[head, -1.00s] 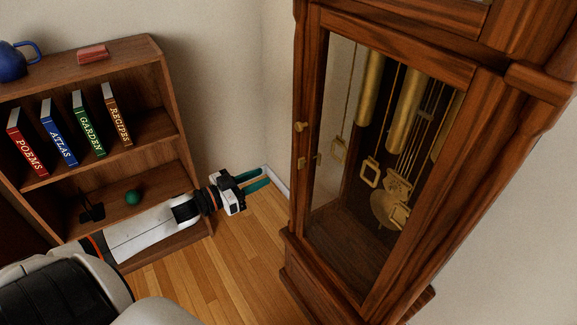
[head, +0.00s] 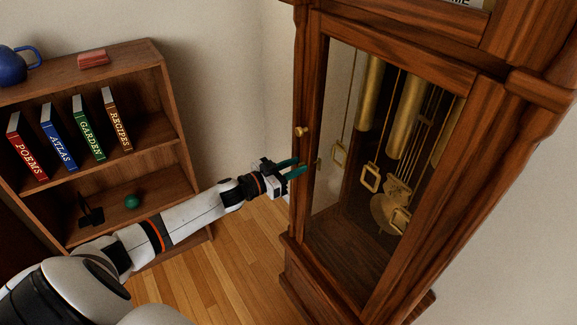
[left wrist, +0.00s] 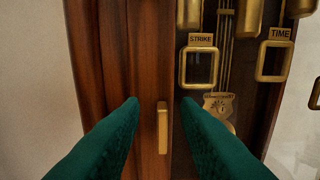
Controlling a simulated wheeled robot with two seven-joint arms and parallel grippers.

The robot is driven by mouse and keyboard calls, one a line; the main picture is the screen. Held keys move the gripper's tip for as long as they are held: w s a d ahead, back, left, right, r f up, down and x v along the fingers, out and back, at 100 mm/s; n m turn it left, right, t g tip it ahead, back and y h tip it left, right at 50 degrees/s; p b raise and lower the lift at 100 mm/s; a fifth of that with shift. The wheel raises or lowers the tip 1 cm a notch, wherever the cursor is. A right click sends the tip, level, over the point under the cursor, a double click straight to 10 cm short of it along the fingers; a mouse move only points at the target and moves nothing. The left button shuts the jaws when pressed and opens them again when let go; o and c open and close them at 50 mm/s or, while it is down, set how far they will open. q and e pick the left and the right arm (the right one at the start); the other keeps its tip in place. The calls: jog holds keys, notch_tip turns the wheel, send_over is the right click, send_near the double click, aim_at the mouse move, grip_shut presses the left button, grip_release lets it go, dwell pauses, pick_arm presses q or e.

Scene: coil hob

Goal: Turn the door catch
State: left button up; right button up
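The door catch is a small upright brass bar (left wrist: 162,128) on the wooden door frame of the tall clock (head: 400,220). In the left wrist view it stands between my two green fingertips, with a gap to each side. In the head view the bar is not clearly visible behind the fingers. My left gripper (head: 300,166) is open and empty, its fingers pointing at the clock's door edge below the round brass knob (head: 301,131). The left wrist view also shows the open gripper (left wrist: 160,102). My right gripper is not in view.
Behind the glass hang brass weights, a tag marked STRIKE (left wrist: 201,40) and one marked TIME (left wrist: 280,33). A bookshelf (head: 150,95) with several books, a blue pot (head: 14,64) and a green ball (head: 132,202) stands left. Bare wooden floor (head: 235,250) lies between.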

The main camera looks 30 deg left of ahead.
pick_arm(q)
grip_shut()
jog(key=shift+m, duration=0.4)
jog(key=m, duration=0.3)
jog(key=shift+d, duration=0.15)
jog(key=m, duration=0.4)
jog(key=shift+s+d+f+b, duration=0.15)
jog(key=shift+d+b, duration=0.1)
jog(key=shift+b, duration=0.15)
jog(key=m+b, duration=0.1)
jog(key=m, duration=0.2)
jog(key=m+b, duration=0.1)
jog(key=m, duration=0.2)
jog(key=f+m+b, duration=0.1)
jog(key=m, duration=0.3)
jog(key=shift+d+b, duration=0.15)
jog(key=shift+b, duration=0.2)
